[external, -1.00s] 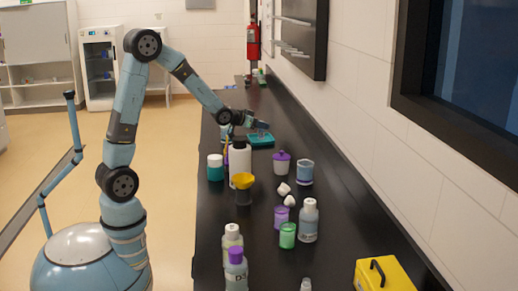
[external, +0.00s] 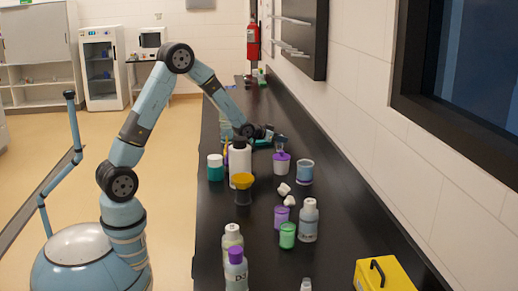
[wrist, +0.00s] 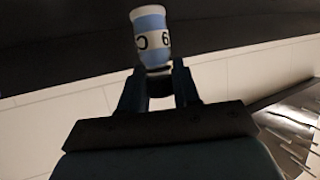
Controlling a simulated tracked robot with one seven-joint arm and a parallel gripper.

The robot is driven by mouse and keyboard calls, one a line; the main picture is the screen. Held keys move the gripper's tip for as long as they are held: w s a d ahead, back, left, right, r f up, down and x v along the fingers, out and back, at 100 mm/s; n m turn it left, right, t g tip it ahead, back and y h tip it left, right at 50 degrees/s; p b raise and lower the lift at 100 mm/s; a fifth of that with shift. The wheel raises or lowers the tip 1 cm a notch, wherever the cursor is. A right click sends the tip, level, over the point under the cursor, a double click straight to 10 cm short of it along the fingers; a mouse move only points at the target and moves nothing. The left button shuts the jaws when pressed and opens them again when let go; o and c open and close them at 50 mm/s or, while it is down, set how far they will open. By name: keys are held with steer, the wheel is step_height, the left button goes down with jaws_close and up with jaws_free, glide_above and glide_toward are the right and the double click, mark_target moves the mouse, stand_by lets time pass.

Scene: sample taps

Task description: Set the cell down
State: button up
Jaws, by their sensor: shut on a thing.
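The cell (wrist: 151,40) is a small blue and white cylinder with dark characters on its side. In the wrist view it stands out beyond the fingertips of my gripper (wrist: 158,84), which is shut on its lower end. In the external view my gripper (external: 271,135) is over the far part of the black bench, near the teal tray (external: 262,143). The cell is small there and hard to make out. The gripper and wrist hide part of the tray.
A purple-lidded jar (external: 281,165) and a clear beaker (external: 305,172) stand just nearer than the gripper. A white bottle (external: 240,158) and a teal jar (external: 215,168) stand left of it.

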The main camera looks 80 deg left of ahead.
mark_target(280, 144)
step_height(280, 144, down, 3)
stand_by(0.3)
steer(key=o, duration=1)
steer(key=shift+o, duration=0.2)
steer(key=shift+v, duration=3.8)
steer(key=shift+r, duration=0.15)
